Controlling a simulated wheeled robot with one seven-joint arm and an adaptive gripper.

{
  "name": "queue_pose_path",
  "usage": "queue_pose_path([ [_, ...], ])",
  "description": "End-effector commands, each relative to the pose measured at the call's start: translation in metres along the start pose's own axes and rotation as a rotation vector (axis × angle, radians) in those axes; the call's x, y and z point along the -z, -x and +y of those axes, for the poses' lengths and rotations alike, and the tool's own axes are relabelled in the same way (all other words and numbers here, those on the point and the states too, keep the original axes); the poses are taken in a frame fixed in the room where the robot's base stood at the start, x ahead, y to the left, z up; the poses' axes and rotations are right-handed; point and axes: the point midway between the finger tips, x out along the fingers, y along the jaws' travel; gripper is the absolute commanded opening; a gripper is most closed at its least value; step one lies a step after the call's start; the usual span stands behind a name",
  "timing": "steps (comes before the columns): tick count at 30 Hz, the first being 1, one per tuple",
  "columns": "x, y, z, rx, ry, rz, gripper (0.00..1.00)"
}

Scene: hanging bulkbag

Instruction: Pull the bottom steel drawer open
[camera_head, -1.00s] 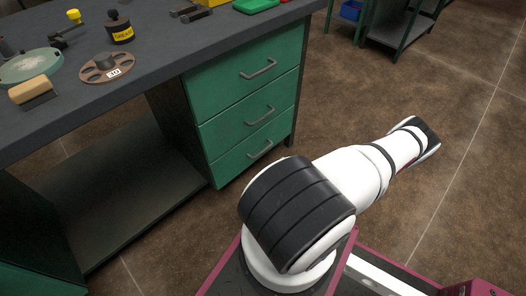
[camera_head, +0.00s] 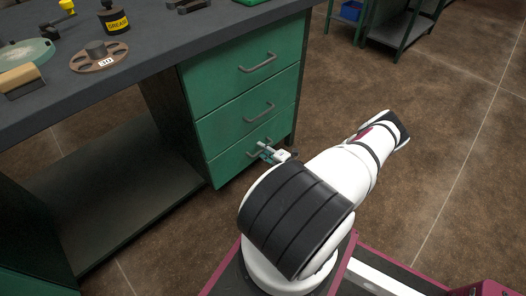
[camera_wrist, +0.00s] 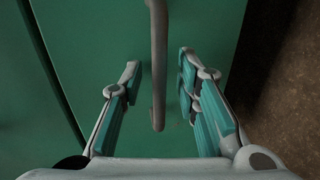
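The bottom steel drawer (camera_head: 234,160) is the lowest of three green drawers under the workbench, and it looks flush with the drawers above. Its grey bar handle (camera_wrist: 158,70) runs upright through the wrist view. My gripper (camera_wrist: 159,80) is open, with one finger on each side of the handle and a visible gap on both sides. In the head view my gripper (camera_head: 267,152) shows in front of the bottom drawer and partly hides its handle. My arm hides what lies below.
The middle drawer (camera_head: 225,125) and top drawer (camera_head: 215,78) are shut above. The workbench top (camera_head: 155,62) holds a grease pot (camera_head: 114,20) and a round brown holder (camera_head: 98,58). An open lower shelf (camera_head: 120,215) lies to the left. Bare floor (camera_head: 440,150) spreads to the right.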

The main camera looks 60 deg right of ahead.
Motion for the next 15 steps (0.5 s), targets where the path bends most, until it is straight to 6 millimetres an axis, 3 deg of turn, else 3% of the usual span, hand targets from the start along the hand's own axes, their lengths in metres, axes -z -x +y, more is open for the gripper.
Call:
queue_pose_path([
  [7,0.0,-0.0009,0.0002,0.0,0.0,0.0,0.29],
  [8,0.0,-0.0009,0.0002,0.0,0.0,0.0,0.27],
  [12,0.0001,-0.0008,0.0002,0.0,0.0,0.0,0.0],
  [15,0.0001,-0.0007,0.0002,0.0,0.0,0.0,0.0],
])
